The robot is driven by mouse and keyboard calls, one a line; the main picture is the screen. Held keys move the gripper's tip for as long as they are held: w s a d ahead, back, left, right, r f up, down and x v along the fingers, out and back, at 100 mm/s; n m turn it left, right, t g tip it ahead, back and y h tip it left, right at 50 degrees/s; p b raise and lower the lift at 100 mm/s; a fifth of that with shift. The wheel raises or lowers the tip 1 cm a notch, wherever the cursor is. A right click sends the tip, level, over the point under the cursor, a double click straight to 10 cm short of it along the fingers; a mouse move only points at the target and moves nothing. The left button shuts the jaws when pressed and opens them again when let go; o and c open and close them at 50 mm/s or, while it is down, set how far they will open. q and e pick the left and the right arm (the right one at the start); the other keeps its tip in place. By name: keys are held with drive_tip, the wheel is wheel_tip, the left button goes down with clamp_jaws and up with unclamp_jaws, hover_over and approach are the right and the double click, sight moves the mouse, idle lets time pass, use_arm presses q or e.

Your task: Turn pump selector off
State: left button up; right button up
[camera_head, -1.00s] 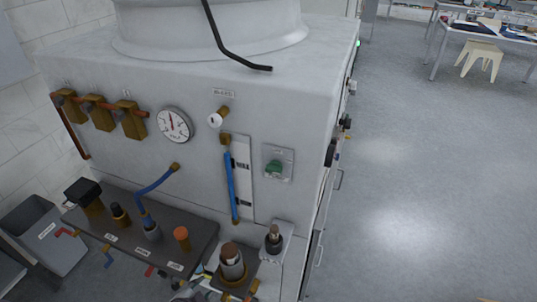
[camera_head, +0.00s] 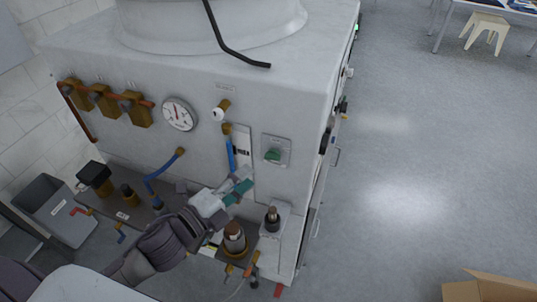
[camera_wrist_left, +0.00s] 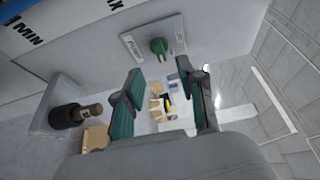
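The pump selector is a green knob (camera_head: 272,155) on a grey square plate (camera_head: 285,143) on the washer's front panel. It also shows in the left wrist view, where the green knob (camera_wrist_left: 159,46) sits on its plate above the space between my fingers. My left gripper (camera_head: 240,187) is in front of the panel, below and left of the knob and apart from it. In the left wrist view its two green-padded fingers (camera_wrist_left: 166,100) are spread with nothing between them. My right gripper is in neither view.
A pressure gauge (camera_head: 179,114) and brass valves (camera_head: 104,100) are to the left of the selector. A blue tube with a flow scale (camera_head: 242,150) stands close beside it. A bottle-like fitting (camera_head: 272,217) stands on a ledge below. Open floor (camera_head: 430,170) lies to the right.

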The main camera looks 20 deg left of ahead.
sight(270, 160)
use_arm(q)
drive_tip(key=p+x, duration=0.2)
drive_tip(key=x, duration=0.5)
drive_tip(key=shift+r+p, duration=0.15)
drive_tip(key=shift+p, duration=0.15)
drive_tip(key=shift+w+d, duration=0.3)
drive_tip(key=shift+w, duration=0.3)
drive_tip(key=shift+f, duration=0.2)
clamp_jaws()
